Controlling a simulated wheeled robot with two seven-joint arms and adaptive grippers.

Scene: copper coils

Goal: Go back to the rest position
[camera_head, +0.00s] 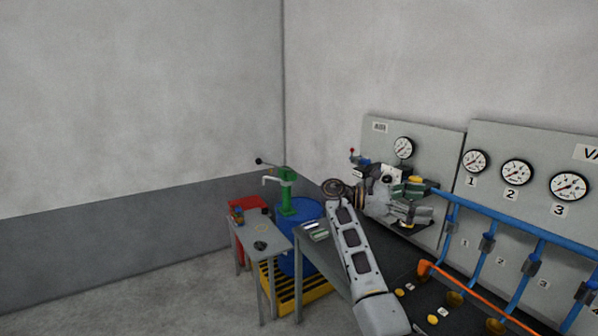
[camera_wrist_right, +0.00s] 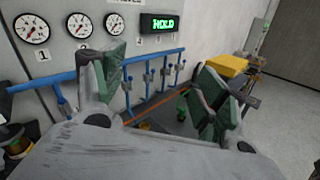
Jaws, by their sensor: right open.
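My right gripper (camera_head: 424,202) is raised over the dark workbench (camera_head: 396,262), in front of the gauge panel. In the right wrist view its two fingers with green pads stand wide apart, and nothing is between them (camera_wrist_right: 160,88). My right arm reaches up from the bottom of the head view and bends toward the panel. My left gripper is in neither view.
The gauge panel (camera_head: 520,145) and blue pipes (camera_head: 487,243) stand close to the gripper. An orange pipe (camera_head: 462,290) runs low along the bench. A blue drum (camera_head: 305,225) with a green pump (camera_head: 286,190) stands left, beside a small table (camera_head: 258,243). Floor at far left is clear.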

